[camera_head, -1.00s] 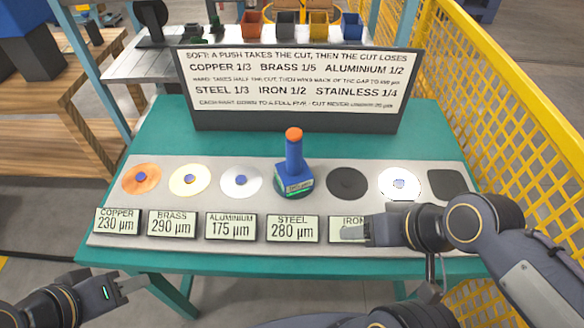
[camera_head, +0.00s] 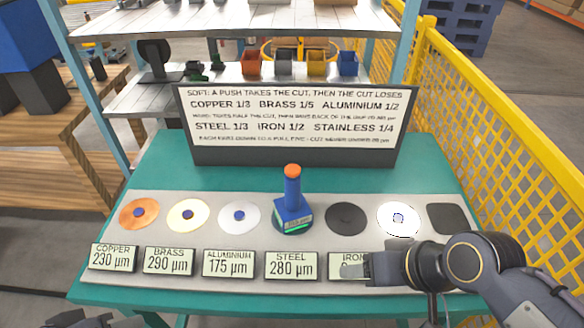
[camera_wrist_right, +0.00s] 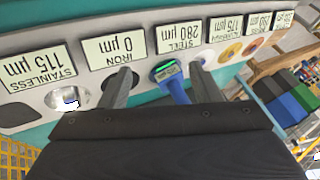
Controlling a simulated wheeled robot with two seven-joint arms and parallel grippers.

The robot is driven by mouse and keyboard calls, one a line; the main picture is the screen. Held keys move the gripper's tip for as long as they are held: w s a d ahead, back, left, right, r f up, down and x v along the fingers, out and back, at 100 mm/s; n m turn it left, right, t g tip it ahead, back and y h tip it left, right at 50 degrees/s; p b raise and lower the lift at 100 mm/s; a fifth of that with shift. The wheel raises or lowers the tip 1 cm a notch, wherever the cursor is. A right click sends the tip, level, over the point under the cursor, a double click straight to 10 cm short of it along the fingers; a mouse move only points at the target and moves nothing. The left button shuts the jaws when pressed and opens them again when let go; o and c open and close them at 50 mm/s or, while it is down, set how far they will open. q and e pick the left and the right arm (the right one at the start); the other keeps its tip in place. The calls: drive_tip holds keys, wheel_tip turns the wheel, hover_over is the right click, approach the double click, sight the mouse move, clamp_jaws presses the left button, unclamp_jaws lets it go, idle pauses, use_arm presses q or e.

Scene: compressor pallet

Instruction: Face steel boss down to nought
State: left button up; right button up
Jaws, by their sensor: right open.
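The steel boss is mostly hidden under a blue tool (camera_head: 292,205) with an orange-topped handle, standing upright on it; a dark rim (camera_head: 279,226) shows around the tool's foot. The tool carries a small green display, too small to read. The steel plate (camera_head: 291,266) in front reads 280 µm. My right gripper (camera_head: 352,270) is over the front of the iron plate, right of the tool. In the right wrist view its two fingers (camera_wrist_right: 159,82) are apart and empty, with the tool beyond them.
Copper (camera_head: 139,214), brass (camera_head: 188,214) and aluminium (camera_head: 239,215) discs lie left of the tool. Iron (camera_head: 346,218), stainless (camera_head: 398,218) and a dark square pad (camera_head: 446,218) lie right. A rule board (camera_head: 293,155) stands behind; a yellow fence (camera_head: 490,150) is right.

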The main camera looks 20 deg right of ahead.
clamp_jaws()
idle(1.5)
